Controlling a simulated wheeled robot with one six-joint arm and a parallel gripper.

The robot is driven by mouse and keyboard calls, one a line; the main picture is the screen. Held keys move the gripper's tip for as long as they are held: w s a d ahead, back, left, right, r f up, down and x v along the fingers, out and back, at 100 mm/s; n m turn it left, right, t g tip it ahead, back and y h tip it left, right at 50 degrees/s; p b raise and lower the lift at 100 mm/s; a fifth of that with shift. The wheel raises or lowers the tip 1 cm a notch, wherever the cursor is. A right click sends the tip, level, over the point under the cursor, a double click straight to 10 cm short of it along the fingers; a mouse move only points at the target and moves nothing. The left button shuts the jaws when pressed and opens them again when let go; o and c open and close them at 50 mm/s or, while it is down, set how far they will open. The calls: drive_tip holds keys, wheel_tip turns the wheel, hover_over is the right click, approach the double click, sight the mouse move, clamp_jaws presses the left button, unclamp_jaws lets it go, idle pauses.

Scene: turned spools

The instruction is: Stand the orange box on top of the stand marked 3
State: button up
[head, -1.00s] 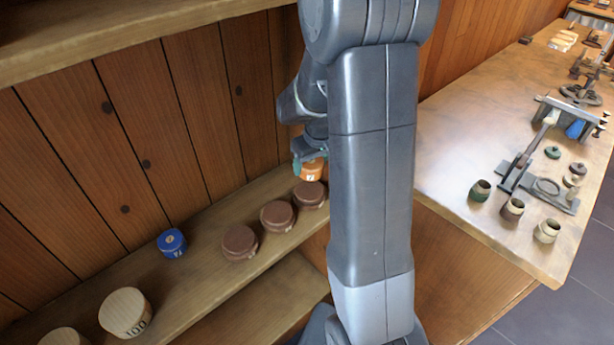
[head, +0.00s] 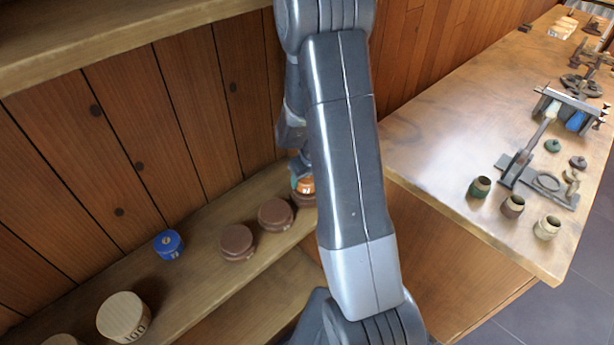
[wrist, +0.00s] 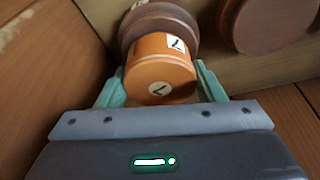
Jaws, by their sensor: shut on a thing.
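The orange box (head: 305,185) is a short round drum with white labels. It is held between the teal fingers of my gripper (wrist: 160,78), shut on its sides; the box also shows in the wrist view (wrist: 160,66). In the head view it is directly over the rightmost brown turned stand (head: 304,200), partly hidden by my arm. In the wrist view a brown stand (wrist: 150,22) lies right beyond the box; I cannot tell whether they touch. Two more brown stands, a middle one (head: 275,213) and a left one (head: 238,241), are empty. I cannot read any stand's number.
A blue drum (head: 168,244) and a pale wooden drum (head: 123,314) stand on the same shelf (head: 200,285), left of the stands. A plank wall rises behind, and an upper shelf (head: 130,30) overhangs. A workbench (head: 430,130) with tools and small pots is at right.

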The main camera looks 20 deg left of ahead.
drive_tip(key=shift+f, duration=0.15)
drive_tip(key=shift+f, duration=0.15)
drive_tip(key=o, duration=1)
drive_tip(key=shift+r, duration=0.2)
drive_tip(key=shift+d+r, duration=0.1)
drive_tip(key=shift+r, duration=0.45)
drive_tip(key=b+v, duration=0.1)
drive_tip(key=v, duration=1)
drive_tip(key=shift+s, duration=0.1)
drive_tip(key=shift+d+f, duration=0.1)
